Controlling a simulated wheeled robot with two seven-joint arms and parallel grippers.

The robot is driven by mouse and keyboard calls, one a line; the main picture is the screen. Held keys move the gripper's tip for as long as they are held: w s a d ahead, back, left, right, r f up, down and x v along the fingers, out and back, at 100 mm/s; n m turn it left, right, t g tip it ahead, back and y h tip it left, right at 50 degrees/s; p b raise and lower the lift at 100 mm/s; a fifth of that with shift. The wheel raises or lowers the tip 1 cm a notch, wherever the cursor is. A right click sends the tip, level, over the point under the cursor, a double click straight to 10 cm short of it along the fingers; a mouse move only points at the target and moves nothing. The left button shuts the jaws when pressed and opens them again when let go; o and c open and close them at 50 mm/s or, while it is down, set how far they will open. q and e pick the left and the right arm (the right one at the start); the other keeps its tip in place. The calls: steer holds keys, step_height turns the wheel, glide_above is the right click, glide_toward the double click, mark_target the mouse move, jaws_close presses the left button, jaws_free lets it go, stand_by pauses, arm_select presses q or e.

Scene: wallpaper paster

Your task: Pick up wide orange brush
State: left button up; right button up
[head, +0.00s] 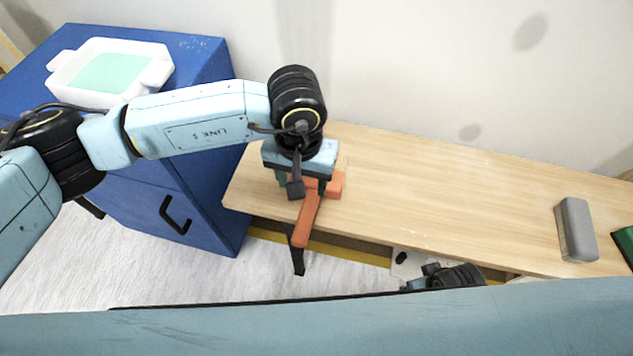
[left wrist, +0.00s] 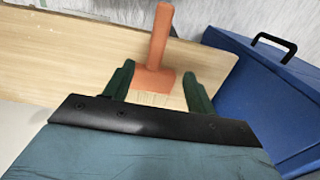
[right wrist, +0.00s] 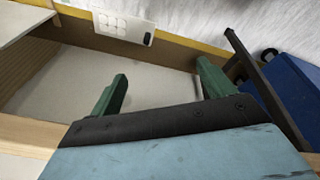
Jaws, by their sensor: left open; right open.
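The wide orange brush (head: 307,217) lies near the left end of the wooden table, its handle toward the front edge. In the left wrist view the brush (left wrist: 155,79) has its wide head and pale bristles between the two green fingers. My left gripper (head: 308,186) is over the brush head, open, with a finger on each side; the left wrist view shows gaps between the fingers (left wrist: 158,85) and the head. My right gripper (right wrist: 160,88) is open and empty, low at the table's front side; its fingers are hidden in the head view.
The wooden table (head: 430,190) is clear in its middle. A grey block (head: 576,229) and a green object (head: 625,243) are at its right end. A blue cabinet (head: 215,130) with a white tray (head: 150,51) on top stands at left.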

arm_select(q)
steer(key=b, duration=0.1)
glide_above(306, 214)
step_height(306, 214, down, 6)
steer(key=shift+a+f, duration=0.1)
steer(key=shift+f, duration=0.15)
step_height(306, 214, down, 5)
steer(key=shift+r+b, duration=0.1)
steer(key=shift+b, duration=0.9)
steer(key=shift+f, duration=0.65)
arm_select(e)
steer(key=a+r, duration=0.3)
steer(key=r, duration=0.5)
steer(key=shift+w+a+r+y, duration=0.15)
steer(key=shift+w+a+y, duration=0.15)
steer(key=shift+y, duration=0.1)
arm_select(q)
steer(key=shift+c, duration=0.2)
steer(key=c, duration=1)
steer(key=shift+r, duration=0.3)
step_height(306, 214, up, 10)
steer(key=shift+f+p, duration=0.25)
steer(key=shift+p, duration=0.95)
arm_select(e)
step_height(306, 214, down, 7)
steer(key=d, duration=0.2)
steer(key=shift+d+r+h, duration=0.15)
steer(key=shift+d+h, duration=0.15)
